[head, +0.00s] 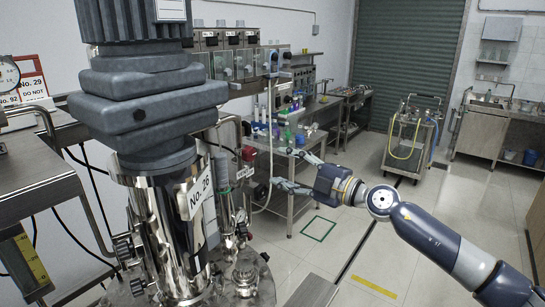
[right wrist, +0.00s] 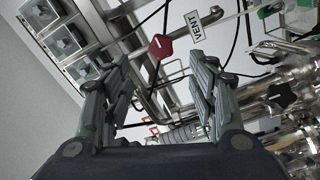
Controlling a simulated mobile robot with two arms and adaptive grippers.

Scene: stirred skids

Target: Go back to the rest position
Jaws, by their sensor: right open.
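My right gripper (head: 292,172) shows in the head view at the end of the arm that comes in from the lower right. Its fingers point left, toward the lab table, with floor below them. In the right wrist view the two fingers of this gripper (right wrist: 158,95) stand wide apart with nothing between them. Behind them are a dark red knob (right wrist: 160,47) and a VENT label (right wrist: 194,26). I cannot tell how far off these are. My left gripper is not in view.
A large steel vessel (head: 165,235) with a grey motor and a No. 26 label fills the left foreground. A table (head: 305,150) with coloured bottles stands behind the gripper. A trolley (head: 410,145) with hoses stands further back. The floor (head: 345,240) around the arm is mostly clear.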

